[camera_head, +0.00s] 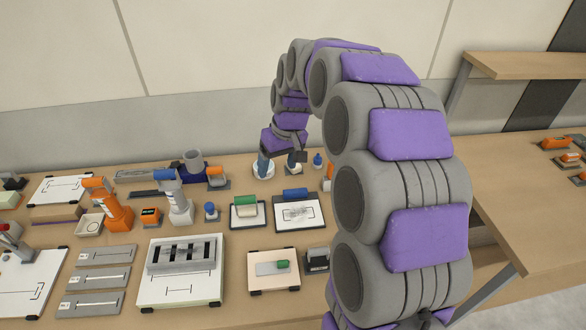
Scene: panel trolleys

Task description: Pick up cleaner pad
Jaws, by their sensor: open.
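My gripper (292,156) hangs at the end of my purple and grey arm, over the back of the workbench. Its jaws are open, small in the picture and partly hidden by nearby items. I cannot tell for sure which item is the cleaner pad. A green-handled pad (246,201) sits on a dark-edged tray in front of my gripper. A blue-handled block (296,194) lies on a white board just right of it. A flat grey piece with a green end (283,264) lies on a smaller board nearer the front. My gripper is apart from all three.
The wooden workbench (222,220) is crowded. A white board with a slotted grey block (180,290) lies in front. My arm hides the bench's right part. Another wooden table (530,210) stands at right.

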